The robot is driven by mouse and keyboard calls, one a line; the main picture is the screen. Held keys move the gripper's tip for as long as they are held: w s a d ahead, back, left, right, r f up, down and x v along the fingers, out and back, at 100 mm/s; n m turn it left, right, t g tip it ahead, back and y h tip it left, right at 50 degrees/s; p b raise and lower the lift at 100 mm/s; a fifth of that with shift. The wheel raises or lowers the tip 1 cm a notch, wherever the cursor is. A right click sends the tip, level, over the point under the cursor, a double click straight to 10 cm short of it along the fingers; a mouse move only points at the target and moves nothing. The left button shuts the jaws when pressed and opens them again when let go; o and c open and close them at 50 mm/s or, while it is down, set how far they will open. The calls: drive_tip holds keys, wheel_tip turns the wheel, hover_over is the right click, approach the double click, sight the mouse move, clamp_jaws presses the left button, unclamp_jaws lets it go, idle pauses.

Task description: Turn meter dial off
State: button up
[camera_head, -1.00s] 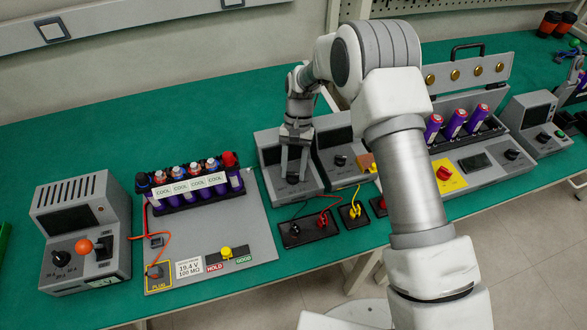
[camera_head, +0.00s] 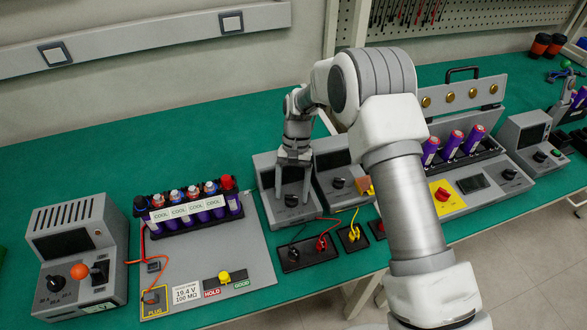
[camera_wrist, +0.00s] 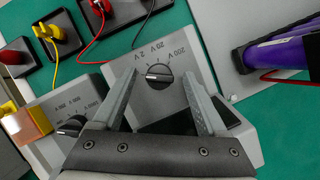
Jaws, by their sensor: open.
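The meter (camera_head: 270,210) is a grey box with a dark screen, left of a similar meter in the head view. Its black dial (camera_wrist: 159,76) shows in the wrist view, with a white pointer line and the labels 2 V, 20 V and 200 V around it. The dial also shows in the head view (camera_head: 291,200). My gripper (camera_wrist: 164,84) is open, with one finger on each side of the dial. A gap shows between each finger and the dial in the wrist view. In the head view my gripper (camera_head: 293,195) points down over the meter's front panel.
A second meter (camera_head: 335,160) with its own dial stands close on the right. Red, black and yellow cables (camera_wrist: 90,40) lead to small black blocks in front. A battery rack (camera_head: 190,215) stands on a grey board to the left.

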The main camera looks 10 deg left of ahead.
drive_tip(key=p+v, duration=0.1)
drive_tip(key=v, duration=1.6)
drive_tip(key=shift+s, duration=0.1)
drive_tip(key=s+d+r+t+y, duration=0.1)
drive_tip(key=s+d+r+t, duration=0.25)
drive_tip(key=d+r, duration=0.5)
drive_tip(key=s+d+r+t, duration=0.2)
drive_tip(key=s+d+r, duration=0.3)
drive_tip(key=d+r, duration=0.4)
drive_tip(key=s+d+t, duration=0.2)
drive_tip(key=s+d, duration=0.3)
drive_tip(key=s, duration=0.4)
drive_tip(key=s+d+t+p, duration=0.1)
drive_tip(key=s+d+t, duration=0.1)
drive_tip(key=s+d, duration=0.3)
drive_tip(key=shift+s+r+t+h, duration=0.2)
drive_tip(key=shift+s+t+h, duration=0.2)
drive_tip(key=shift+s, duration=1.55)
